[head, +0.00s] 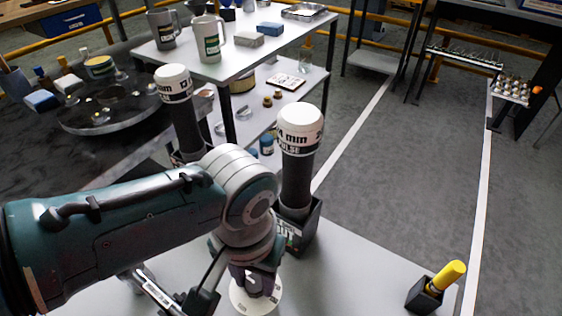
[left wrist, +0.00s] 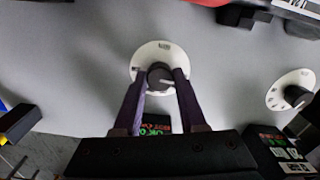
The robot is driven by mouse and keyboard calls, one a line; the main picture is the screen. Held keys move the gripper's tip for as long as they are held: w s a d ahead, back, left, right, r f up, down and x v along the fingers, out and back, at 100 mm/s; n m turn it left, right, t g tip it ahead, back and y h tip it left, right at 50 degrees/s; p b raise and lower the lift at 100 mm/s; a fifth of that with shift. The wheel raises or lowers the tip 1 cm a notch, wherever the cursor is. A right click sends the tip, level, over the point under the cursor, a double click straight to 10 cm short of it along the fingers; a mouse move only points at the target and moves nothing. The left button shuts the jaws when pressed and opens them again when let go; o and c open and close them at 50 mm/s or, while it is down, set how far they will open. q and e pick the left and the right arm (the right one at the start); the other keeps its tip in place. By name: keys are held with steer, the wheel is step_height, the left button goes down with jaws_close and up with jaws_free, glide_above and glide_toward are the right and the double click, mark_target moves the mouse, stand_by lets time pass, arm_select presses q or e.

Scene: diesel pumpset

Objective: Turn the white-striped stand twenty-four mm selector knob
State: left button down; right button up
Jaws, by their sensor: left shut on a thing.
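A dark selector knob (left wrist: 158,76) with a pale pointer line sits on a round white dial plate (left wrist: 150,52) in the left wrist view. My left gripper (left wrist: 161,84) has its two dark fingers on either side of the knob and is shut on it. In the head view my left gripper (head: 258,279) reaches down over the same white dial (head: 240,300), and the knob is mostly hidden. Behind it stands a black cylinder with a white cap and "mm" lettering (head: 300,150) in a black holder. My right gripper is not in view.
A second white dial with a dark knob (left wrist: 291,95) lies to the right in the left wrist view. Another white-capped cylinder (head: 174,100) stands further left. A yellow-handled piece (head: 446,275) sits in a black holder at the right. The grey bench between is clear.

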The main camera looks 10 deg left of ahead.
mark_target(255, 283)
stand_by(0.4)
arm_select(q)
steer(key=shift+c, duration=2.3)
jaws_free()
steer(key=shift+r, duration=0.1)
step_height(255, 283, up, 10)
steer(key=p, duration=0.5)
